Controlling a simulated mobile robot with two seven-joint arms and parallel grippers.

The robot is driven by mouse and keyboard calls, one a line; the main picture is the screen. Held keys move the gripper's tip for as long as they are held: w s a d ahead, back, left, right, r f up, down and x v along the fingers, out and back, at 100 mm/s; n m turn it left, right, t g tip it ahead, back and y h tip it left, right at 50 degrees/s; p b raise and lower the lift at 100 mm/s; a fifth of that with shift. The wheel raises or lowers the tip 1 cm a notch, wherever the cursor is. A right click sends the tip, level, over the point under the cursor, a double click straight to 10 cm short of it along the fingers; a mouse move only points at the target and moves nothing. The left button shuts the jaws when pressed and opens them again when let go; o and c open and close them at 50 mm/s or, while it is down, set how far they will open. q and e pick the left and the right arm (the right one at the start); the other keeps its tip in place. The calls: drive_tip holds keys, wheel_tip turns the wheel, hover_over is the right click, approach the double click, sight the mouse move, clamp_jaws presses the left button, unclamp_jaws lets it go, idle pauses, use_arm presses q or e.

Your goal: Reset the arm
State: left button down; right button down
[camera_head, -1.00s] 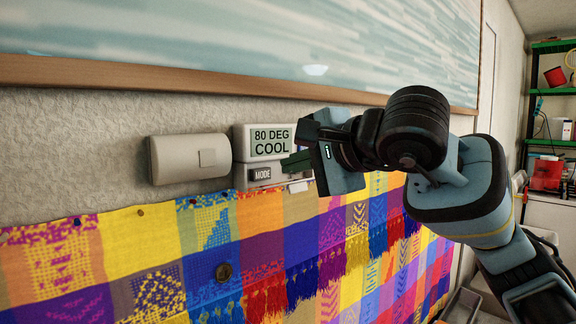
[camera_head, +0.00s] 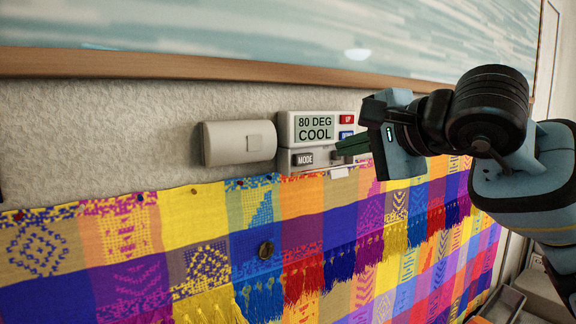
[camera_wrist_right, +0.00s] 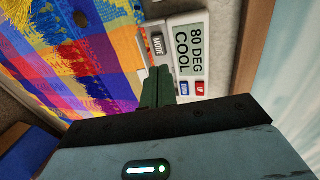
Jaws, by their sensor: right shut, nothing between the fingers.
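My right gripper (camera_head: 345,147) is in front of the lower right part of a white thermostat (camera_head: 287,130) on the wall. Its green fingers are shut together with nothing between them. The thermostat display reads "80 DEG COOL", with a MODE button below it and red and blue buttons at its right. In the right wrist view the shut fingers (camera_wrist_right: 158,88) show beside the thermostat (camera_wrist_right: 207,65); I cannot tell whether they touch it. My left gripper is in neither view.
A plain white wall box (camera_head: 228,143) is left of the thermostat. A colourful woven cloth (camera_head: 190,255) hangs below. A wood-framed picture (camera_head: 200,66) is above. Grey bins (camera_head: 500,302) stand at the lower right.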

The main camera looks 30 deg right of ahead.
drive_tip(key=s+a+f+m+g+y+p, duration=0.1)
drive_tip(key=a+f+m+g+y, duration=0.4)
drive_tip(key=a+f+y, duration=0.55)
drive_tip(key=s+a+f+m+g+y, duration=0.25)
drive_tip(key=a+f+m+y, duration=0.5)
drive_tip(key=a+f, duration=0.5)
drive_tip(key=s+d+f+m+t+h, duration=0.1)
drive_tip(key=d+f+m+t+h, duration=0.25)
drive_tip(key=f+m, duration=0.55)
drive_tip(key=d+f+m+t+h, duration=0.3)
drive_tip(key=f+m+h, duration=0.3)
drive_tip(key=m, duration=0.4)
drive_tip(key=s+d+f+m+t+h, duration=0.1)
drive_tip(key=d+f+m+t+h, duration=0.25)
drive_tip(key=f+m, duration=0.6)
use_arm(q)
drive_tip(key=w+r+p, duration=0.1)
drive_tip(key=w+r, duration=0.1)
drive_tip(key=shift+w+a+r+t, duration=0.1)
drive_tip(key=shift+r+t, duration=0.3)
use_arm(e)
drive_tip(key=s+d+f+m+g+h, duration=0.1)
drive_tip(key=s+f+m+g+h, duration=0.3)
drive_tip(key=s+f, duration=1.7)
drive_tip(key=s+m+g, duration=0.1)
drive_tip(key=m+g, duration=0.3)
drive_tip(key=m, duration=0.4)
drive_tip(key=shift+s+d+f+h, duration=0.2)
drive_tip(key=shift+d+f+h, duration=0.1)
drive_tip(key=shift+d+f, duration=0.1)
